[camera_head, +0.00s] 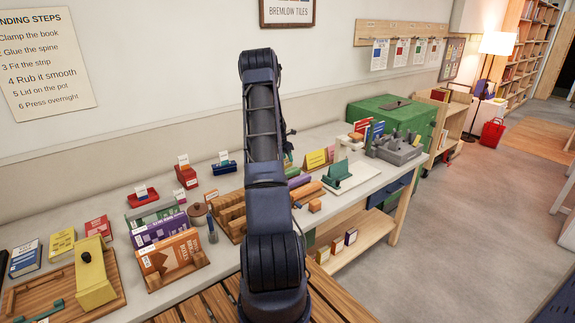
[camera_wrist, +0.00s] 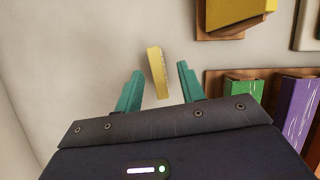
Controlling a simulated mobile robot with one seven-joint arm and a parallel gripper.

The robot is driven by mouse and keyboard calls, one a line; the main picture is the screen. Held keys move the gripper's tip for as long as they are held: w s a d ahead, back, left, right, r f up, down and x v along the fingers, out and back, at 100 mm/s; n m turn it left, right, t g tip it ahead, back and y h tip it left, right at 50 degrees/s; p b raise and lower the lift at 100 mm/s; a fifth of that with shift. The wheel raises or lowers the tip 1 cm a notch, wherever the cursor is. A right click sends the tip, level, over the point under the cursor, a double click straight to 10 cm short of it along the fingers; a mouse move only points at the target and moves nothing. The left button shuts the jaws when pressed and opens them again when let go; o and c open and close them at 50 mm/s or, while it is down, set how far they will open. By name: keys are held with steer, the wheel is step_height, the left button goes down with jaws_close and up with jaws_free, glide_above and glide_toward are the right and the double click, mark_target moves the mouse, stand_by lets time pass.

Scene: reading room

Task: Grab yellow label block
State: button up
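In the wrist view, a narrow yellow block (camera_wrist: 157,80) with faint marks on its face is over the pale tabletop. My gripper (camera_wrist: 160,67) has two teal fingers spread apart, one on each side of the yellow block. Clear gaps show between the block and both fingers, so it is not clamped. Whether the block is fully at fingertip depth I cannot tell. In the head view my own arm hides the gripper's fingers and the area around them, and I cannot pick out this block there.
Close to the right in the wrist view, a wooden rack (camera_wrist: 214,78) holds a green block (camera_wrist: 243,91) and a purple block (camera_wrist: 298,112). Another yellow item (camera_wrist: 235,11) on wood is above it. The head view shows a crowded bench with books (camera_head: 172,256) and a green cabinet (camera_head: 372,109).

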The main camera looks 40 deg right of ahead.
mark_target(288, 161)
steer(key=x, duration=0.4)
steer(key=shift+w+a+f, duration=0.1)
steer(key=shift+c, duration=0.5)
jaws_close()
